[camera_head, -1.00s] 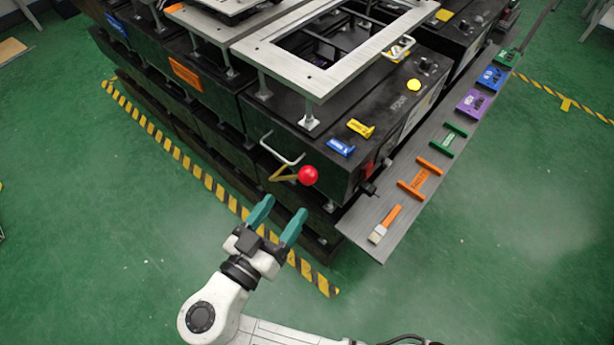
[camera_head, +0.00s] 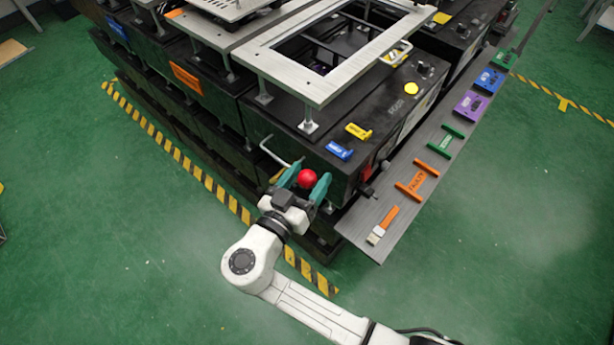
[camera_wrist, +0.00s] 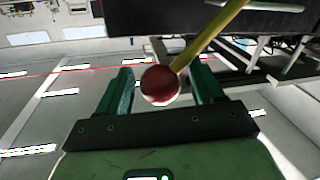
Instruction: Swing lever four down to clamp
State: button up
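The lever's red ball knob (camera_head: 308,178) stands at the near corner of the black fixture box (camera_head: 290,135). My gripper (camera_head: 308,183) has its two teal fingers open, one on each side of the knob. In the wrist view the knob (camera_wrist: 160,86) sits between the spread fingers (camera_wrist: 163,92), with gaps visible on both sides. The lever's yellow rod (camera_wrist: 212,35) runs from the knob up to the right in that view. In the head view the rod is mostly hidden by my gripper.
A metal handle (camera_head: 279,154) is on the box face left of the knob. Blue (camera_head: 339,151) and yellow (camera_head: 358,131) tags lie on top. A grey shelf (camera_head: 355,222) with several coloured pieces and a brush (camera_head: 383,225) runs along the right. Green floor in front is clear.

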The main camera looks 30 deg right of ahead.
jog(key=shift+f, duration=0.1)
grip_shut()
jog(key=shift+d, duration=0.1)
jog(key=shift+s+f, duration=0.1)
jog(key=b, duration=0.1)
jog(key=f+b, duration=0.1)
jog(key=shift+s+d+f+m+b, duration=0.15)
jog(key=shift+s+m+b, duration=0.15)
jog(key=shift+s+b, duration=0.1)
jog(key=s+d+f+m+h+b, duration=0.1)
jog(key=s+f+m+b, duration=0.2)
jog(key=b, duration=1.4)
jog(key=s+d+f+m+h+b, duration=0.1)
jog(key=s+f+m+b, duration=0.1)
jog(key=f+m+b, duration=0.6)
notch_tip(320, 180, down, 5)
jog(key=b, duration=0.9)
jog(key=shift+s+g+b, duration=0.3)
jog(key=shift+s+g, duration=0.1)
jog(key=shift+f+b, duration=0.1)
jog(key=shift+b, duration=0.2)
jog(key=shift+o, duration=0.2)
grip_release()
jog(key=shift+w, duration=0.1)
